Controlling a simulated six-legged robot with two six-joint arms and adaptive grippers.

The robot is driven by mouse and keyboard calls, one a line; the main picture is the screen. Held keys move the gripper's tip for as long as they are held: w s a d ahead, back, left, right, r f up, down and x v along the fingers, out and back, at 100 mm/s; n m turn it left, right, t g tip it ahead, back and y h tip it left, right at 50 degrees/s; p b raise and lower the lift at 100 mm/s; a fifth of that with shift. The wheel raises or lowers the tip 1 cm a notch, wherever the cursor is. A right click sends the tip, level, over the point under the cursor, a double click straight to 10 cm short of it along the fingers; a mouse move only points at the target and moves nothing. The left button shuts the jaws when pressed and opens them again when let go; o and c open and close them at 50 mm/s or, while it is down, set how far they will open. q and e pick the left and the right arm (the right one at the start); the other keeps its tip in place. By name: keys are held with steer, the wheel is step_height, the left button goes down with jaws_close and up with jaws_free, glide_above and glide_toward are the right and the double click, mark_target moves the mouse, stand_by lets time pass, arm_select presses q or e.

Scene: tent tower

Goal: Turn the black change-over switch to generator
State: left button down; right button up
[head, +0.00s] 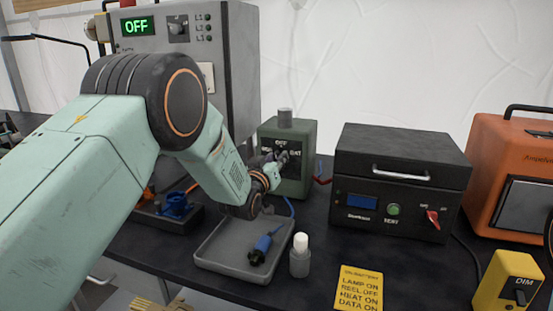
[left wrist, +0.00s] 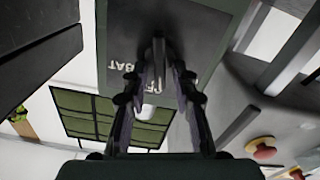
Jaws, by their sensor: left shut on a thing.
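The change-over switch is a green box (head: 303,128) with a dark, lettered front plate, standing at the back middle of the table. In the left wrist view its green casing (left wrist: 225,20) and dark plate (left wrist: 125,30) fill the upper middle, with lettering including "BAT" upside down. My left gripper (head: 281,158) reaches the front of the box from the left. In the left wrist view its fingers (left wrist: 158,72) converge, shut on the black switch handle (left wrist: 158,46). The fingers hide most of the handle, so I cannot tell which position it points to. My right gripper is not in view.
A grey tray (head: 212,250) with a blue connector (head: 263,245) and a white-capped bottle (head: 300,256) are in front. A black box (head: 400,150) with a red switch stands right. A grey cabinet (head: 240,75) showing "OFF" stands behind my arm. A yellow card (head: 358,285) lies at the front.

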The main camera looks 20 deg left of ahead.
arm_select(q)
steer(key=n, duration=0.6)
steer(key=a+n, duration=0.1)
steer(key=n, duration=0.1)
steer(key=shift+w+f+n, duration=0.1)
steer(key=shift+n, duration=0.3)
stand_by(0.4)
steer(key=c, duration=1.4)
jaws_free()
steer(key=shift+f, duration=0.1)
steer(key=shift+f, duration=0.1)
steer(key=s, duration=1.2)
steer(key=shift+a, duration=0.2)
steer(key=shift+p, duration=0.3)
